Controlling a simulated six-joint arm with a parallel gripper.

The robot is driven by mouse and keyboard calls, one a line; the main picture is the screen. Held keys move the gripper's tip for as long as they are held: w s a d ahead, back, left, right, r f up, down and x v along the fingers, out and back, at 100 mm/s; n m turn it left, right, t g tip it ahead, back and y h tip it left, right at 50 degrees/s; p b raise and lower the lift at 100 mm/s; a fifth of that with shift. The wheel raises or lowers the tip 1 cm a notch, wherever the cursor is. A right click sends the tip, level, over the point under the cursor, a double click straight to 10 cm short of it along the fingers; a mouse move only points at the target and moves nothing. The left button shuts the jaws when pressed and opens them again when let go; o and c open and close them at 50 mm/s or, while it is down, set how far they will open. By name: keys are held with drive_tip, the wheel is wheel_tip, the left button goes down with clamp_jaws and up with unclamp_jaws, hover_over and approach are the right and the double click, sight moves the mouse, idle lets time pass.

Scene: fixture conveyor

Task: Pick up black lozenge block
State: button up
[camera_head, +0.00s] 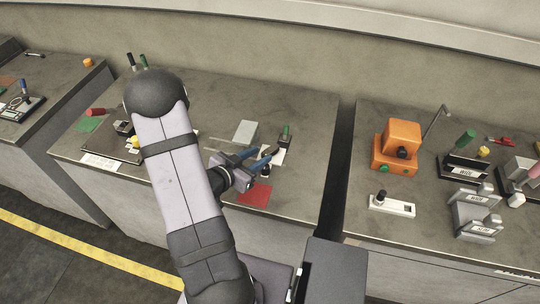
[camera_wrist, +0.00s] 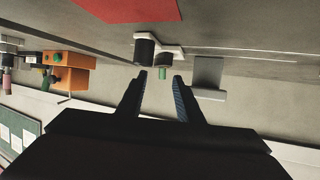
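A small black block (camera_head: 265,171), likely the lozenge block, sits at the near end of a white plate (camera_head: 278,155) on the middle table. In the wrist view a black block (camera_wrist: 144,52) stands just beyond my left fingertip; its exact shape is unclear. A second dark piece with a green end (camera_wrist: 163,73) is beside it, matching the green-handled item (camera_head: 285,134) in the head view. My gripper (camera_head: 267,156) is open with blue-lined fingers apart, and it also shows in the wrist view (camera_wrist: 160,77).
A grey block (camera_head: 246,131) stands behind my gripper. A red mat (camera_head: 255,194) lies in front of the black block. An orange machine (camera_head: 398,145) stands on the right table, across a dark gap. A dark tray (camera_head: 118,143) with small items is at left.

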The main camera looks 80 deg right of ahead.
sight(273, 147)
drive_tip(key=shift+s+d+f, duration=0.1)
drive_tip(key=shift+d, duration=0.2)
drive_tip(key=shift+p+x, duration=0.95)
drive_tip(key=shift+x, duration=2.5)
clamp_jaws()
